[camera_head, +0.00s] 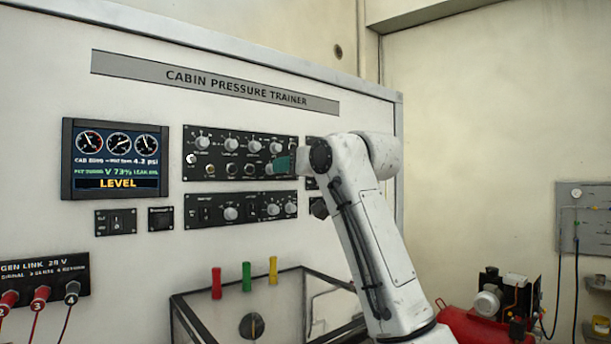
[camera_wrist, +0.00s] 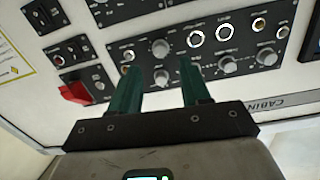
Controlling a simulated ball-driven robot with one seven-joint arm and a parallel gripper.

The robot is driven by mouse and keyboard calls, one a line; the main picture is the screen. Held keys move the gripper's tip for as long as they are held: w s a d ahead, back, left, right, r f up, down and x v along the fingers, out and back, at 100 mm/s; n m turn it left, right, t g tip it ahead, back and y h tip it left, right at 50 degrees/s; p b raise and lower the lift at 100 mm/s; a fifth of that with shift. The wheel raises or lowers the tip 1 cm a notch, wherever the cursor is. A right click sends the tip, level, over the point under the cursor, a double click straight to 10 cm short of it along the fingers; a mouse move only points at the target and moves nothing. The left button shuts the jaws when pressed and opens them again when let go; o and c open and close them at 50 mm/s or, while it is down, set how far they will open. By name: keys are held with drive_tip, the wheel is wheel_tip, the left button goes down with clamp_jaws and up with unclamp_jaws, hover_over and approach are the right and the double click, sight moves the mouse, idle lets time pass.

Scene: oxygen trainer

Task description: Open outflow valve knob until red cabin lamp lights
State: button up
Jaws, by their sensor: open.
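My gripper (camera_wrist: 158,65) is open, with its two green fingers spread over the upper black control panel (camera_head: 220,148). In the wrist view, a grey knob (camera_wrist: 161,78) shows between the fingers. Another knob (camera_wrist: 160,47) lies just past the fingertips. I cannot tell whether either finger touches a knob. The labels are too small to read, so I cannot tell which is the outflow valve knob. Small round indicators (camera_wrist: 225,31) sit in a row on the panel; none is clearly lit red. In the head view, my arm and a green finger (camera_head: 283,163) hide the panel's right end.
A display (camera_head: 116,158) reads "LEVEL". A lower knob panel (camera_head: 231,213) sits below. A red switch guard (camera_wrist: 75,93) is left of the fingers in the wrist view. Red, green and yellow handles (camera_head: 246,276) stand below. A red compressor (camera_head: 480,325) is at the right.

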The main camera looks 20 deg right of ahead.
drive_tip(key=shift+b+v, duration=0.7)
drive_tip(key=shift+v, duration=1.85)
drive_tip(key=shift+s, duration=0.1)
